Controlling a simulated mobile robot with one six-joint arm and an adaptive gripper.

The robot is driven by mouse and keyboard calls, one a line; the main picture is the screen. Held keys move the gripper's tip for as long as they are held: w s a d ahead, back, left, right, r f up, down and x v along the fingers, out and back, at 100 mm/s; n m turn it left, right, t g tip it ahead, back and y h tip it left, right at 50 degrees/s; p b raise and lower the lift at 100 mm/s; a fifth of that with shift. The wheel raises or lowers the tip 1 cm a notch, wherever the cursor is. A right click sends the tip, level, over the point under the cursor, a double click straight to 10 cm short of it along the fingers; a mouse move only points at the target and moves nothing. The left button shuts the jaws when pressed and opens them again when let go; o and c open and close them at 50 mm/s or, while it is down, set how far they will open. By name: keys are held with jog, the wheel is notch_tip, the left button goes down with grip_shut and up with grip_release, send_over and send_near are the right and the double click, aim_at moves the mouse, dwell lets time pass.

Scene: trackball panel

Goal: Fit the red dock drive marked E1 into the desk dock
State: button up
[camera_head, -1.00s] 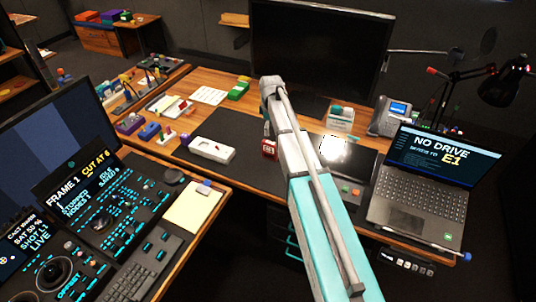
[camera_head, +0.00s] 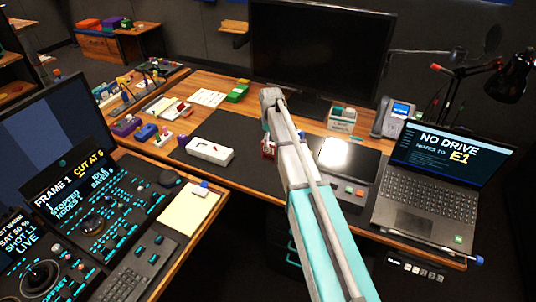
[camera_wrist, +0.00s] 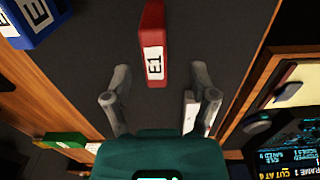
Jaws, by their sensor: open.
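The red drive (camera_wrist: 152,25), with a white label reading E1, lies on the dark mat and points toward my gripper in the wrist view. My gripper (camera_wrist: 161,100) is open and empty, its two fingers spread on either side of the drive's near end, which lies slightly ahead of them. In the head view the drive (camera_head: 268,148) shows as a small red patch beside my arm, and the gripper is mostly hidden there. A white slotted box (camera_head: 209,151) lies on the mat to its left; I cannot tell whether it is the dock.
A blue block with a white label (camera_wrist: 38,22) is at the top left of the wrist view. A laptop (camera_head: 437,195) showing "NO DRIVE" and E1 stands at right. A monitor (camera_head: 315,50) stands behind. Dark mat (camera_head: 240,170) is clear between the white box and my arm.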

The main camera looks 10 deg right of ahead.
aim_at(270, 147)
jog(key=shift+f, duration=0.15)
jog(key=f+b, duration=0.1)
jog(key=w+f+b, duration=0.1)
jog(key=f+b, duration=0.1)
jog(key=shift+s+f+b, duration=0.1)
jog(key=shift+f+b, duration=0.85)
jog(key=shift+b, duration=0.15)
grip_shut()
dwell(0.5)
